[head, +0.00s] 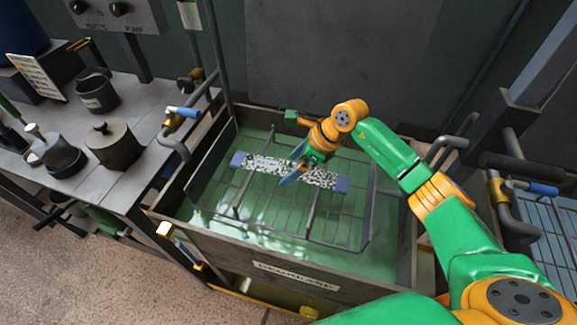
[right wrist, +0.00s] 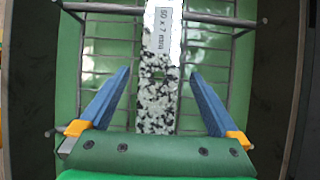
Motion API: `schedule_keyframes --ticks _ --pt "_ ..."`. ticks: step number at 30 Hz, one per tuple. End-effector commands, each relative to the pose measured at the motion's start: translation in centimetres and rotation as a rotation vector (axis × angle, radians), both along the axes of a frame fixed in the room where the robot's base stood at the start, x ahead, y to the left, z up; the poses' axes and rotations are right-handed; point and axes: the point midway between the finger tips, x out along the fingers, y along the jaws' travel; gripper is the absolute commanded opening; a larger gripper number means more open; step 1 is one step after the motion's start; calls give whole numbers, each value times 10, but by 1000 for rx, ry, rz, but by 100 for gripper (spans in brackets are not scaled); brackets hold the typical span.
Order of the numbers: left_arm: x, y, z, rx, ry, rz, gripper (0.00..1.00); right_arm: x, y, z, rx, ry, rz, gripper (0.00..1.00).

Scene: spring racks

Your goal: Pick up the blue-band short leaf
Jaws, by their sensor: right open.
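The blue-band short leaf (head: 265,164) is a flat, speckled black-and-white strip with blue ends. It lies on a wire rack (head: 240,194) in the green liquid of the tank marked DEGREASE. In the right wrist view the leaf (right wrist: 155,108) runs lengthwise between my fingers, with a printed label near the top; its blue ends do not show there. My right gripper (head: 291,176) is open over the leaf's middle. In the right wrist view the fingers of the right gripper (right wrist: 160,73) stand on either side of the strip, apart from it. My left gripper is not in view.
A grey bench (head: 70,195) at left holds a lidded pot (head: 114,147) and a dark cup (head: 97,93). Pipes with blue-handled valves stand on both sides. Another tank (head: 552,232) is at far right.

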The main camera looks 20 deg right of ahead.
Motion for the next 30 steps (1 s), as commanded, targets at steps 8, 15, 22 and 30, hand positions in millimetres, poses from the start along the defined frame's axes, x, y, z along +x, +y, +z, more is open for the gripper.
schedule_keyframes --ticks 8,15,22,30 --pt "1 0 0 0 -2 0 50 0 0 0 0 0 0 38" --pt "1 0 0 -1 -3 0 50 0 0 0 1 -1 0 0" --pt "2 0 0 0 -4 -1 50 1 0 3 2 -4 0 0" --pt "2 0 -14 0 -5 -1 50 2 0 46 2 -12 2 0"
